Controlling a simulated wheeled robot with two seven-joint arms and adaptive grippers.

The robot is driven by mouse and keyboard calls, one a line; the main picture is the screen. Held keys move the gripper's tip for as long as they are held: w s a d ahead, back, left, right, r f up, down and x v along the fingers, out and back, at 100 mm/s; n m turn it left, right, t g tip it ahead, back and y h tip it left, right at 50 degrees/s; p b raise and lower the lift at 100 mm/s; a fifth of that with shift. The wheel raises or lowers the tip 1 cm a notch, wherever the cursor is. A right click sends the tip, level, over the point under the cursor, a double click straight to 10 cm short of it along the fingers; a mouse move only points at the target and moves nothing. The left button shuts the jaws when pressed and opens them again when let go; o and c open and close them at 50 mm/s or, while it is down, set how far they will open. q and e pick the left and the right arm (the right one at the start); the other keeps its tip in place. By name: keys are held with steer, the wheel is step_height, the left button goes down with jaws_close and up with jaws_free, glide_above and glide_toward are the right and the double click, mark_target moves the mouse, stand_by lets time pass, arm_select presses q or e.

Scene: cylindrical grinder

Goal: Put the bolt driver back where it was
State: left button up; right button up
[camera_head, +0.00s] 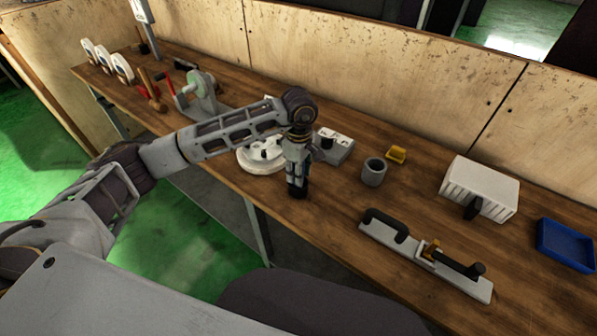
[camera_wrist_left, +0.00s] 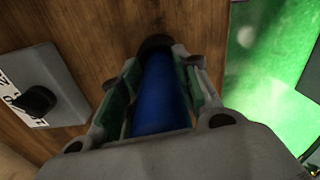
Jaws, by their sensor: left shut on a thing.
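My left gripper (camera_head: 298,172) points down over the front part of the wooden bench, left of centre. It is shut on the bolt driver, whose dark lower end (camera_head: 297,192) shows just below the fingers. In the left wrist view the driver's blue body (camera_wrist_left: 158,95) lies between the two fingers of the gripper (camera_wrist_left: 157,62), its black end towards the bench. The driver looks upright, at or close to the bench top; I cannot tell if it touches. My right gripper is not in view.
A white round fixture (camera_head: 252,160) stands left of the gripper and a grey switch box (camera_head: 335,148) behind it. A grey cup (camera_head: 373,172), a yellow tray (camera_head: 397,154), a long white fixture (camera_head: 425,255), a white ribbed box (camera_head: 480,188) and a blue tray (camera_head: 566,245) lie to the right.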

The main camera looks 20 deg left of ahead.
arm_select(q)
steer(key=o, duration=0.6)
steer(key=shift+f, duration=0.1)
steer(key=shift+c, duration=0.2)
steer(key=o, duration=0.4)
steer(key=shift+o, duration=0.2)
step_height(320, 180, up, 7)
steer(key=shift+w+r+b, duration=0.1)
steer(key=shift+b, duration=0.25)
step_height(320, 180, up, 5)
steer(key=shift+f, duration=0.2)
steer(key=shift+r, duration=0.25)
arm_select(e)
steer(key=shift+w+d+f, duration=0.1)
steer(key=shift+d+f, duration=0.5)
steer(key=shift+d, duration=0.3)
